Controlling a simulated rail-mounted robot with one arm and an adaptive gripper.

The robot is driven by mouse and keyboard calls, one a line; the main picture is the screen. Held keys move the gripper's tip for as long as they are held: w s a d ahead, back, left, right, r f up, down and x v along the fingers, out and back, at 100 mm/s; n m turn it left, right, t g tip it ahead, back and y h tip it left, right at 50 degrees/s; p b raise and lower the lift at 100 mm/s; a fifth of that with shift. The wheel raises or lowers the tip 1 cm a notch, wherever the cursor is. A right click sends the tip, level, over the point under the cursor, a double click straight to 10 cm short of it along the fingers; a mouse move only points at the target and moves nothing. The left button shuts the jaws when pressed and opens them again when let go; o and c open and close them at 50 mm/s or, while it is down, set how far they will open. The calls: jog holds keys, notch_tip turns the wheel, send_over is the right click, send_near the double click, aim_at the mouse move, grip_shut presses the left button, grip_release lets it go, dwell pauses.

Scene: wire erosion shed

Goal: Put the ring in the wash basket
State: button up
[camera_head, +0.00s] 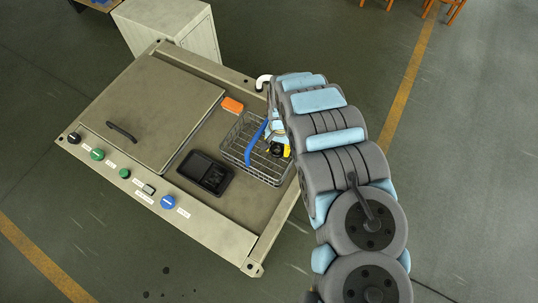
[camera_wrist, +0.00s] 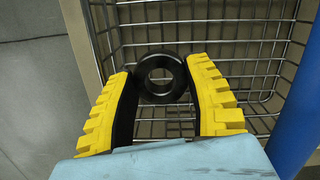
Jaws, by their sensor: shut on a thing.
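The black ring (camera_wrist: 141,76) is pinched between the yellow fingers of my gripper (camera_wrist: 160,68) in the wrist view. In the head view the dark ring (camera_head: 276,151) shows at the yellow tips of my gripper (camera_head: 283,151). The wire wash basket (camera_head: 238,134) has a blue handle (camera_head: 254,143). My gripper and the ring are over the basket's right part. The wire mesh (camera_wrist: 220,28) shows behind the ring in the wrist view. I cannot tell how high the ring is above the basket floor.
The basket stands on the machine's bed. An orange block (camera_head: 232,104) lies behind it, and a black device (camera_head: 205,173) lies to its left. A hinged lid (camera_head: 150,110) with a handle covers the left. Buttons line the front panel (camera_head: 210,228).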

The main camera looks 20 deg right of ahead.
aim_at(277, 161)
jog(key=shift+f, duration=3.6)
jog(key=shift+f, duration=0.2)
jog(key=o, duration=0.9)
jog(key=shift+w+d+r+b, duration=0.15)
jog(key=shift+w+r, duration=0.05)
jog(key=shift+r, duration=1.85)
jog(key=shift+w+d+r+b, duration=0.15)
jog(key=shift+w+r, duration=0.05)
jog(key=shift+r, duration=1.85)
jog(key=shift+w+d+r+b, duration=0.15)
jog(key=shift+w+r, duration=0.05)
jog(key=shift+r, duration=1.85)
